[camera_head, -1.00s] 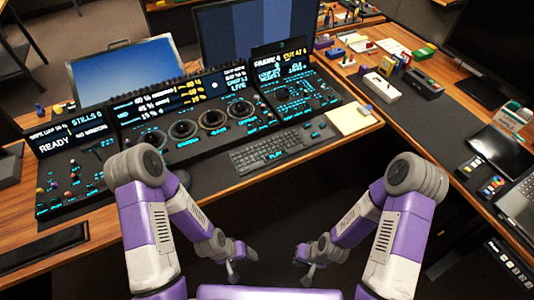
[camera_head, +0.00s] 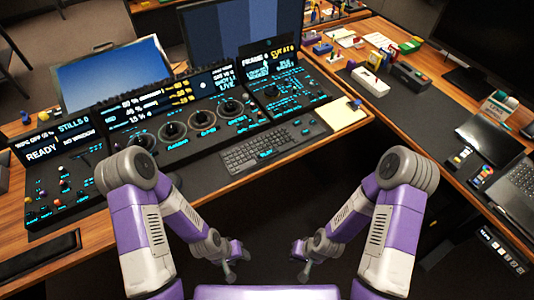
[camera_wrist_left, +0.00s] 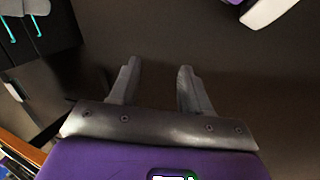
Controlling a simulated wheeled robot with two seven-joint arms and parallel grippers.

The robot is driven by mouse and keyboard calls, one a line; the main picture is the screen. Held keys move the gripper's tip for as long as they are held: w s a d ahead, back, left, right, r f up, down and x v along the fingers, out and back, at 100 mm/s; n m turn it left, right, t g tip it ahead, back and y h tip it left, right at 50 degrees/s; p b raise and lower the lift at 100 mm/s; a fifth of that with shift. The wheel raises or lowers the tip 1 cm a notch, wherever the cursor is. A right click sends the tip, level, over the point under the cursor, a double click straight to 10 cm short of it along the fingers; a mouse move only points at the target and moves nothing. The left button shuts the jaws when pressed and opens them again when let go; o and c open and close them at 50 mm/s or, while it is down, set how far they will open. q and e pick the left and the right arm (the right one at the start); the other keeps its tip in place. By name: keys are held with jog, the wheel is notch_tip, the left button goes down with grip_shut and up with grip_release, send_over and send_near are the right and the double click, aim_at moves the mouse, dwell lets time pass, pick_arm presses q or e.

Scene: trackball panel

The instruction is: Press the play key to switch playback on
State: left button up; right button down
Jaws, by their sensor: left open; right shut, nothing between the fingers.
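The play key is not clear as a separate key; a small glowing cyan label that seems to read PLAY (camera_head: 266,154) sits at the front of the dark keyboard (camera_head: 240,158) in the head view. The keyboard lies on the desk in front of the control panel (camera_head: 205,120), with its trackballs and lit displays. My left gripper (camera_head: 230,272) is low in front of the desk, nearer to me than the keyboard and apart from it. Its fingers are open and empty in the left wrist view (camera_wrist_left: 158,78), over dark floor. My right gripper (camera_head: 302,276) is level with it to the right, shut and empty.
A yellowish notepad (camera_head: 340,115) lies right of the keyboard. A black wrist pad (camera_head: 38,257) lies at the left desk edge. A side desk on the right holds a white box (camera_head: 370,82), a tablet (camera_head: 490,146) and a laptop (camera_head: 518,192). Dark open floor lies between me and the desk.

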pick_arm(q)
grip_shut()
dwell(1.2)
